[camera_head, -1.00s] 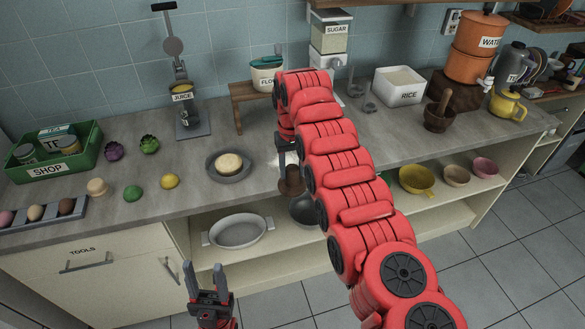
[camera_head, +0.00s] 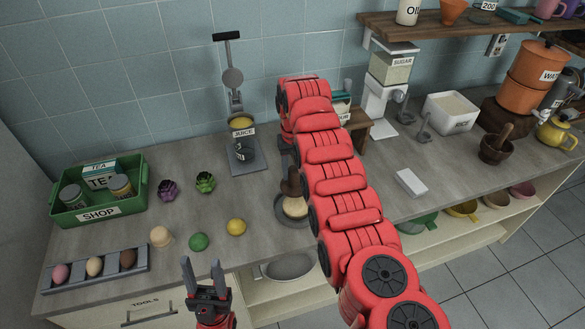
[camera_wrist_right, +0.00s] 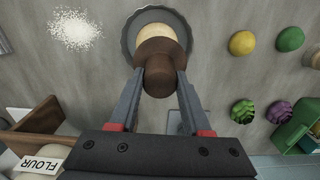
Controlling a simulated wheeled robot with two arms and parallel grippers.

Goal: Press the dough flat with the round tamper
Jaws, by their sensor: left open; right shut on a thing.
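The pale round dough (camera_head: 294,208) sits on a dark grey round plate (camera_head: 285,217) near the counter's front edge, partly hidden by my right arm. The brown round tamper (camera_head: 292,184) stands upright over the dough and covers part of it; I cannot tell whether they touch. In the right wrist view, my right gripper (camera_wrist_right: 159,78) is shut on the tamper (camera_wrist_right: 155,55), with the dough (camera_wrist_right: 160,32) and plate (camera_wrist_right: 128,32) beyond. In the head view that gripper is largely hidden by its arm. My left gripper (camera_head: 207,278) is open and empty, low before the counter.
Left of the plate are a yellow ball (camera_head: 237,227), a green ball (camera_head: 199,242) and a green shop crate (camera_head: 142,190). The juice stand (camera_head: 247,160) is behind. A flour patch (camera_wrist_right: 76,30) lies beside the plate. A white block (camera_head: 411,183) lies to the right.

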